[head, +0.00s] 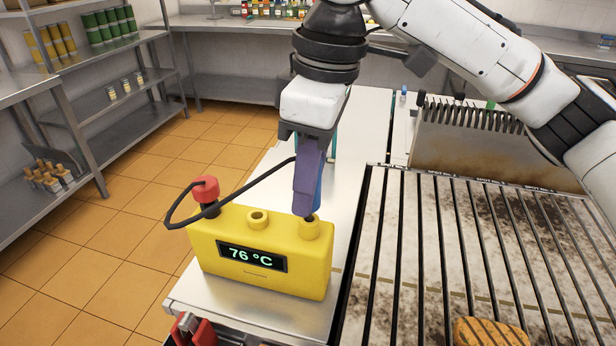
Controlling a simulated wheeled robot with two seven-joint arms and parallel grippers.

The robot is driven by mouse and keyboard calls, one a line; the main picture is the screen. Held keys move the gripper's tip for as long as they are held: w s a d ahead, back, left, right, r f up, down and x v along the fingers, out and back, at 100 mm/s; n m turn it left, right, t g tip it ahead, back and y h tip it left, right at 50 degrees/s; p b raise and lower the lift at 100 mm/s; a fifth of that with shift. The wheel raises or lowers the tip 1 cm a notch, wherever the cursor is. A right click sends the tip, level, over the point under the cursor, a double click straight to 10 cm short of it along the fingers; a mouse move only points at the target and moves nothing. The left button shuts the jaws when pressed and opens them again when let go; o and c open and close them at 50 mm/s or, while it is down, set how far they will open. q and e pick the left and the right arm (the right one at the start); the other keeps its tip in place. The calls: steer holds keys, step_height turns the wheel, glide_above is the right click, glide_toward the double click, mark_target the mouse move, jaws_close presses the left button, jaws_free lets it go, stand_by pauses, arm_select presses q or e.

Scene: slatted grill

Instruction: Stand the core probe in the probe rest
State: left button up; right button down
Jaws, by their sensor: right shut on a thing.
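The core probe is held in my right gripper (310,205), which points down and is shut on it. The purple and blue fingers hide most of the probe, and a black cable (240,188) runs to it. Below the fingertips is the right yellow collar (309,230) on top of a yellow box (210,250), which I take for the probe rest. The fingertips are right at the collar's dark opening. I cannot tell how deep the probe's tip sits.
A red-capped knob or plug (205,188) stands on the box's left end, with the cable looping beside it. The slatted grill (440,250) lies to the right, with a browned piece of food (490,333) on it. Steel counter (225,315) surrounds the box. Shelves stand left.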

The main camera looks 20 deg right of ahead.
steer(key=shift+f, duration=0.15)
steer(key=c, duration=1.4)
jaws_free()
steer(key=shift+c, duration=0.2)
steer(key=r, duration=0.6)
steer(key=d+r, duration=0.1)
steer(key=r, duration=0.3)
steer(key=shift+s+r+p, duration=0.1)
steer(key=shift+s+p, duration=0.2)
steer(key=shift+s, duration=0.1)
